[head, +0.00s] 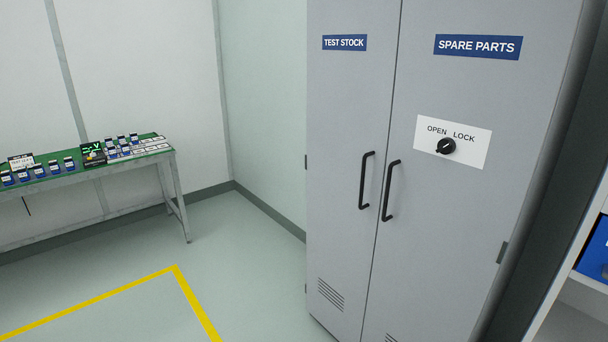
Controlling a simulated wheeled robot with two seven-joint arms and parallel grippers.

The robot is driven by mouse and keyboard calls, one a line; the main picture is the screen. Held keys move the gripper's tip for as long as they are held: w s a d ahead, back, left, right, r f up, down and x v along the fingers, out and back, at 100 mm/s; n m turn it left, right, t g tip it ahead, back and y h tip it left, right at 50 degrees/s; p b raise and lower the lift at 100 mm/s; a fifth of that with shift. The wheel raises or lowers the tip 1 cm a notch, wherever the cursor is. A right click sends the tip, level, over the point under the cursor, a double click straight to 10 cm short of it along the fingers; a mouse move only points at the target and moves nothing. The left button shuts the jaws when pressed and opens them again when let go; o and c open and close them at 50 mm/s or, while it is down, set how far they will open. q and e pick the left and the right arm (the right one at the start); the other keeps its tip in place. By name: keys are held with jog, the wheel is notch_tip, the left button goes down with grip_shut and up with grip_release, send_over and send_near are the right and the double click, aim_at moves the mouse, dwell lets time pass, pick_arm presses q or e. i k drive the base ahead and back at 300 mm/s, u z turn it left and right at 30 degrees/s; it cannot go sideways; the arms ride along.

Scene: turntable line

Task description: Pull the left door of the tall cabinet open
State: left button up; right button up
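The tall grey cabinet stands right of centre in the head view. Its left door (345,130) bears a "TEST STOCK" label (344,43) and looks closed, flush with the right door (450,220). The left door's black vertical handle (366,181) is near the middle seam. The right door's matching handle (390,190) is just across the seam. The right door carries a "SPARE PARTS" label (478,47) and a white plate with a black knob (446,146) below the words OPEN and LOCK. Neither of my grippers is in view.
A green-topped bench (75,167) with several small blue-and-white items stands at the left by the wall. Yellow floor tape (178,268) marks a corner. The floor left of the cabinet is clear. A white shelf with a blue bin (594,252) is at the right edge.

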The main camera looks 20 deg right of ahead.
aim_at(352, 44)
jog(key=u, duration=0.3)
jog(key=i, duration=1.15)
jog(key=z, duration=0.35)
